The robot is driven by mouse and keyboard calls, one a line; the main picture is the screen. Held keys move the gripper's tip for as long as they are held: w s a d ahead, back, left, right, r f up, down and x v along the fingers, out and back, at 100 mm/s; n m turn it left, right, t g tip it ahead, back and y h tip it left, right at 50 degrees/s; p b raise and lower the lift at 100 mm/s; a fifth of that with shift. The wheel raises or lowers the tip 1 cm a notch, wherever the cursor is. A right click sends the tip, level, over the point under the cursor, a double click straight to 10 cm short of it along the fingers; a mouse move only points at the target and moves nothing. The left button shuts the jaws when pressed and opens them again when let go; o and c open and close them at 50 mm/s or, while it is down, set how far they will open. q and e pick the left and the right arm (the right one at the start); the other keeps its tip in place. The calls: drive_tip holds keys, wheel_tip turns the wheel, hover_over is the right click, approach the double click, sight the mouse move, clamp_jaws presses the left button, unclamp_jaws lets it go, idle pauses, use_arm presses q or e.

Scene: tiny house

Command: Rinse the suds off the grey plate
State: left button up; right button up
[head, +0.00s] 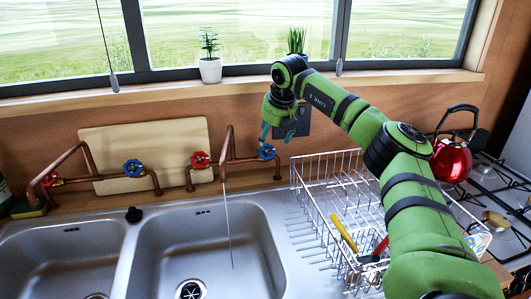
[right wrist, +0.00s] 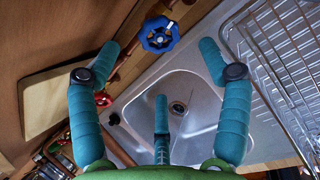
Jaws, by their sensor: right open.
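My right gripper (head: 267,134) is open, its teal fingers pointing down just above the blue valve wheel (head: 267,152) of the right-hand copper tap. In the right wrist view the blue wheel (right wrist: 159,35) shows between and beyond the spread fingertips; I cannot tell whether they touch it. A thin stream, seemingly water, falls from the right copper spout (head: 224,172) into the right sink basin (head: 180,250). That basin shows a drain and no plate. I cannot make out the grey plate or suds in either view. My left gripper is out of view.
A wire dish rack (head: 325,205) stands right of the sink, holding a yellow-handled utensil (head: 343,232). A red kettle (head: 452,158) sits on the stove. A wooden board (head: 150,150) leans behind the taps. A red valve (head: 200,160) is left of the spout.

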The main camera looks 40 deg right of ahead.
sight(267, 151)
drive_tip(key=shift+p+x, duration=0.4)
drive_tip(key=shift+x, duration=0.7)
drive_tip(key=x, duration=0.3)
drive_tip(key=shift+p, duration=0.3)
drive_tip(key=shift+w+f, duration=0.15)
drive_tip(key=shift+f, duration=0.2)
drive_tip(key=shift+d+f, duration=0.1)
drive_tip(key=shift+f, duration=0.15)
drive_tip(key=shift+w, duration=0.1)
drive_tip(key=shift+f, duration=0.1)
drive_tip(key=c, duration=1.1)
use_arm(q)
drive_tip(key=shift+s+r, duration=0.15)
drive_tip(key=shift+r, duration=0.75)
use_arm(e)
drive_tip(key=shift+c, duration=0.3)
